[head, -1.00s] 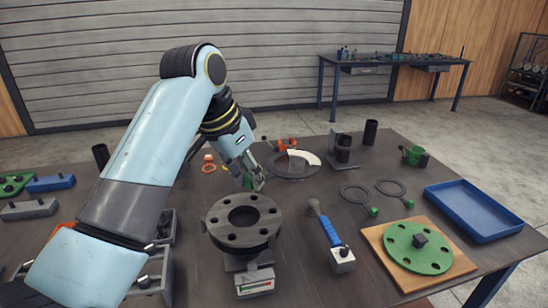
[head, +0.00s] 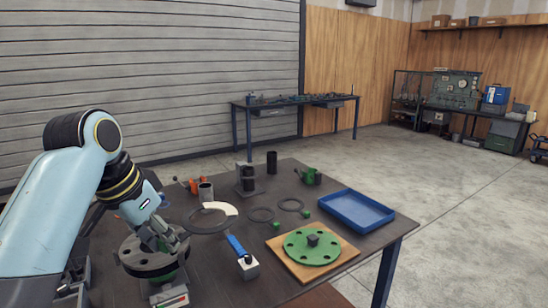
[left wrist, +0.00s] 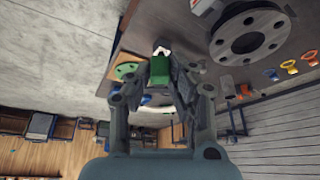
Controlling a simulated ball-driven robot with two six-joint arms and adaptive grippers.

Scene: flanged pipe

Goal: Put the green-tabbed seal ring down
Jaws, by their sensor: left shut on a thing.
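My left gripper (head: 166,240) is shut on a green tab (left wrist: 160,74), seen between its fingers in the left wrist view. I take it for the seal ring's tab; the ring part cannot be made out there. In the head view the fingers overlap the far right side of the dark pipe flange (head: 140,262); I cannot tell if they touch it. The flange also shows in the left wrist view (left wrist: 226,46). Two thin dark rings with green tabs, one left (head: 261,214) and one right (head: 291,205), lie flat on the table. My right gripper is not in view.
A large dark ring with a cream segment (head: 219,208) lies behind. A green disc (head: 297,252) sits on a wooden board, with a blue tray (head: 372,222) beyond.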

